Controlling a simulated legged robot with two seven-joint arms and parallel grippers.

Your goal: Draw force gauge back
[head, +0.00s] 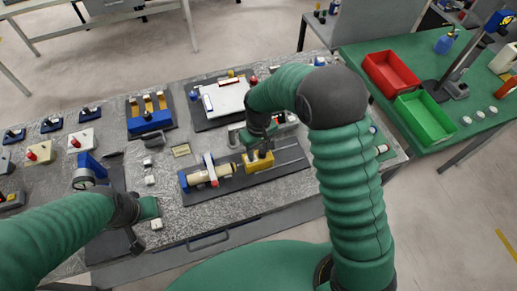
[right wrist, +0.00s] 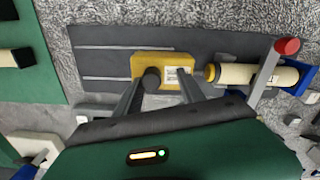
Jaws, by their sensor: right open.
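A yellow block with a white label and a dark round knob, which looks like the force gauge (head: 259,162), sits on a dark grooved slide plate (head: 287,160). It also shows in the right wrist view (right wrist: 143,62). My right gripper (right wrist: 161,80) is open over it, with one finger on either side of the knob and no clear grip. A cream cylinder (head: 199,177) lies in a blue holder to the gauge's left in the head view, beside a lever with a red knob. My left gripper (head: 150,208) is low at the bench's front left; its jaws are unclear.
A blue dial stand (head: 88,170) is near my left arm. A white board (head: 224,97) on a dark tray and a blue fixture with yellow parts (head: 150,118) stand behind the slide. A green table at right carries red (head: 391,75) and green (head: 425,118) bins.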

